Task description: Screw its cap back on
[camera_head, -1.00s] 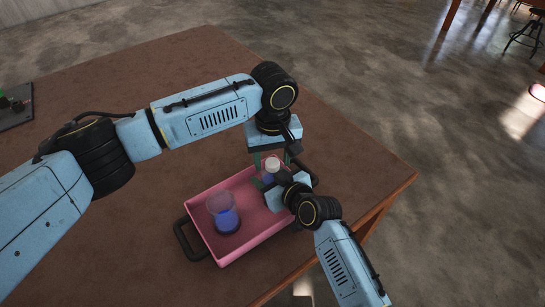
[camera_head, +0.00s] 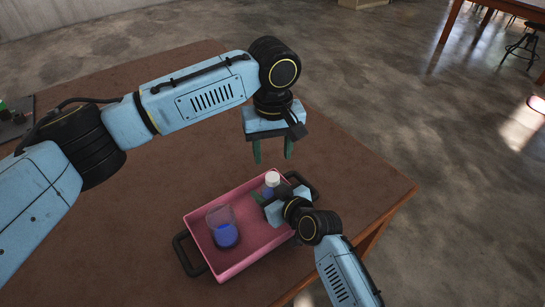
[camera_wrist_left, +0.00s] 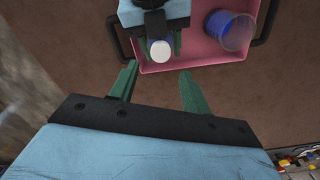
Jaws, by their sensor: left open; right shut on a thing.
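A small bottle (camera_head: 267,190) with a white cap (camera_head: 272,178) stands at the far right end of a pink tray (camera_head: 228,269). The white cap also shows from above in the left wrist view (camera_wrist_left: 160,51), on top of the bottle; whether it is tight I cannot tell. My right gripper (camera_head: 263,199) is shut on the bottle low down, its fingers partly hidden. My left gripper (camera_head: 272,154) is open and empty, raised above and behind the cap, fingers pointing down. In the left wrist view its fingers (camera_wrist_left: 157,85) are apart with nothing between them.
A clear beaker with blue liquid (camera_head: 224,228) stands in the tray's near left part. The tray has dark handles at both ends. It sits on a brown table (camera_head: 120,230) near its right edge. A dark board (camera_head: 14,120) lies far left.

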